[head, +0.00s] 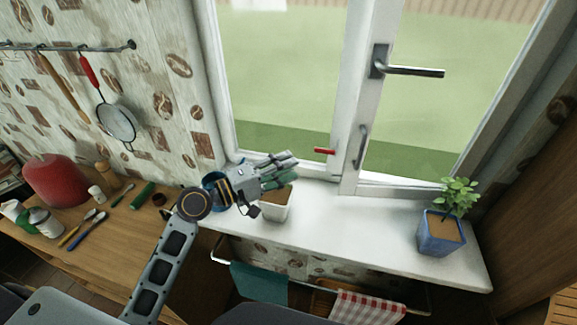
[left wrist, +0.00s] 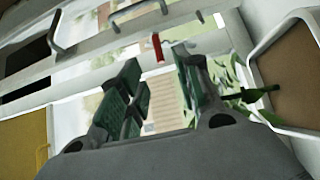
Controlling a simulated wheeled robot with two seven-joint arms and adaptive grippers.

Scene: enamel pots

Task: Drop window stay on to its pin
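A small red piece (head: 323,151) shows at the lower part of the window, left of the middle frame post; it looks like the grip of the window stay. It also shows in the left wrist view (left wrist: 157,46), beyond the fingertips. The rest of the stay and its pin cannot be made out. My left gripper (head: 290,165) is above the sill, left of the red piece and apart from it. In the left wrist view its two fingers (left wrist: 160,85) stand apart with nothing between them. My right gripper is not in view.
A white pot (head: 277,210) stands on the sill (head: 345,232) right under my left gripper. A blue pot (head: 440,236) with a plant stands at the sill's right end. A lever handle (head: 412,71) juts from the window frame. The middle of the sill is clear.

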